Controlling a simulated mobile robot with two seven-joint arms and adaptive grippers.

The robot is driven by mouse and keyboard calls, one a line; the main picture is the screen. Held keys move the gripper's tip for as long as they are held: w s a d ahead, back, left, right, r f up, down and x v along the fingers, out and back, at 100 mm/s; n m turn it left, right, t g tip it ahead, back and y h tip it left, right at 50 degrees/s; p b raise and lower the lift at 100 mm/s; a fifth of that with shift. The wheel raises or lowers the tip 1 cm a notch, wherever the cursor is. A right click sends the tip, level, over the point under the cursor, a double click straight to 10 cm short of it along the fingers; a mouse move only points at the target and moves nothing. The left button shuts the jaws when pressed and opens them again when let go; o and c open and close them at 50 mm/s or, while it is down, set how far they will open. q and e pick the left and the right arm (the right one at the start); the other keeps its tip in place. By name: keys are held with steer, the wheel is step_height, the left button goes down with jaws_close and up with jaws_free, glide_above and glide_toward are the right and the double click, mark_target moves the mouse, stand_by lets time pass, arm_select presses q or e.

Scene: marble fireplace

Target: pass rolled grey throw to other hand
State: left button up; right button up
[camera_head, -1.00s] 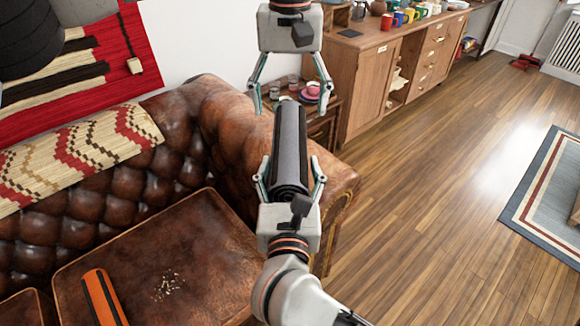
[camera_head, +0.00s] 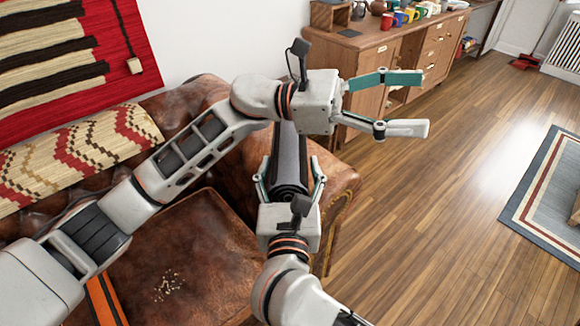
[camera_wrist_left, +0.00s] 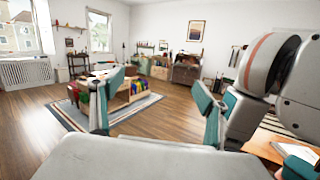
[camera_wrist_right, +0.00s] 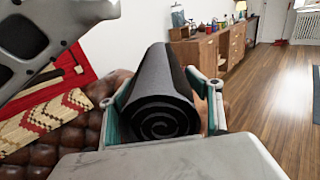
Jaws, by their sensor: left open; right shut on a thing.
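The rolled grey throw (camera_head: 290,165) is a dark grey roll, pointing away from me above the sofa's arm. My right gripper (camera_head: 290,182) is shut on its near end. In the right wrist view the throw (camera_wrist_right: 155,105) sits between the fingers (camera_wrist_right: 165,100), its spiral end facing the camera. My left gripper (camera_head: 402,104) is open and empty, pointing right, and its wrist and forearm cross over the throw's far part and hide it. In the left wrist view the left fingers (camera_wrist_left: 160,100) are spread with only the room between them.
A brown leather sofa (camera_head: 200,245) lies below, with a patterned blanket (camera_head: 80,155) over its back and crumbs (camera_head: 168,287) on its seat. A wooden cabinet (camera_head: 365,62) with mugs stands behind.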

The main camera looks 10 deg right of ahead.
arm_select(q)
steer(key=w+a+n+t+h, duration=0.6)
steer(key=w+a+n+t, duration=0.6)
steer(key=n, duration=0.4)
steer(key=w+a+f+n+t+y, duration=0.3)
steer(key=a+n+t, duration=0.4)
steer(key=n, duration=0.1)
steer(key=w+a+f+n+t+y, duration=0.3)
steer(key=a+f+n+t, duration=0.1)
steer(key=a+n+t, duration=0.25)
steer(key=s+a+f+n+y, duration=0.2)
steer(key=a+f+n+y, duration=0.15)
steer(key=f+n, duration=0.4)
steer(key=s+a+f+n+y, duration=0.25)
steer(key=f+n+y, duration=0.2)
steer(key=f, duration=0.55)
steer(key=s+a+f+n+y, duration=0.2)
steer(key=a+f+n+y, duration=0.25)
steer(key=f, duration=0.35)
steer(key=s+a+f+n+g+y, duration=0.1)
steer(key=s+a+f+n+g, duration=0.2)
steer(key=s+f, duration=0.8)
steer(key=s+a+f+n+g+y, duration=0.2)
steer(key=s+a+f+n+g, duration=0.1)
steer(key=s+f, duration=0.7)
steer(key=n+g, duration=0.1)
steer(key=n, duration=0.1)
steer(key=shift+s+a+f+n, duration=0.3)
steer(key=shift+s+a+f, duration=0.05)
steer(key=shift+s+f, duration=0.05)
